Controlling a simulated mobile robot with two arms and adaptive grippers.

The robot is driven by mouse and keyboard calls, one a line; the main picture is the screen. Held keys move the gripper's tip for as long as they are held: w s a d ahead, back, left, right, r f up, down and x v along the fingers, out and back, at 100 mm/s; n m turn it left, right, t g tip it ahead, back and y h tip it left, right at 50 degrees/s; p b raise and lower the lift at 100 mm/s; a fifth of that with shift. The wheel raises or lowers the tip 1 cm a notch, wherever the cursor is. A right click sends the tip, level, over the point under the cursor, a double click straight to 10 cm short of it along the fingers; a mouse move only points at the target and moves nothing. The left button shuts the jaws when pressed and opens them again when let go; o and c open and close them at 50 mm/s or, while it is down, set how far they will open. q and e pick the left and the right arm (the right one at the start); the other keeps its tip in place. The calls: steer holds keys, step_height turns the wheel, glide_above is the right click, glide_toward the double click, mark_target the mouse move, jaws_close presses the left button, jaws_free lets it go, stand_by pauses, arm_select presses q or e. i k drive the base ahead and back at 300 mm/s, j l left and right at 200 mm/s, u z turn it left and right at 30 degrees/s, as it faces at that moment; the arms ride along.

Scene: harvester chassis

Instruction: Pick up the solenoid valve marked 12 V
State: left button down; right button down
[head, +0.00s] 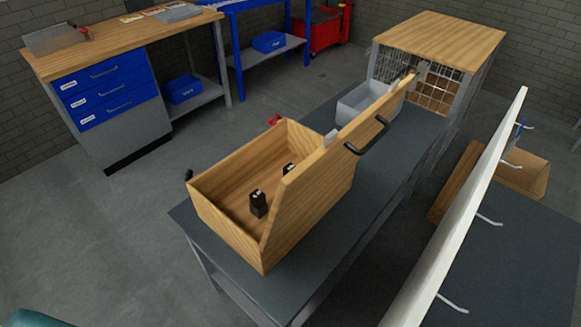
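Two small black upright parts stand inside an open wooden box; the nearer one (258,204) shows almost whole, and the farther one (288,169) is partly hidden by the tall wooden side panel. They may be solenoid valves, but no 12 V marking can be read at this size. The wooden box (225,222) stands on a long dark grey bench (345,250). Neither of my grippers shows in the head view.
The box's raised right-hand panel (335,145) carries a black handle (367,136). A grey bin (364,98) stands behind it, before a wood-topped mesh cabinet (440,38). A white panel with hooks (460,205) rises at right. The floor left of the bench is clear.

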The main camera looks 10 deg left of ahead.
mark_target(259, 206)
steer(key=j+z, duration=0.15)
steer(key=z, duration=0.4)
steer(key=j+z, duration=0.25)
steer(key=j, duration=0.3)
steer(key=k+j+z, duration=0.1)
steer(key=j+z, duration=0.15)
steer(key=j, duration=0.3)
steer(key=k+j+z, duration=0.1)
steer(key=j+z, duration=0.15)
steer(key=j, duration=0.35)
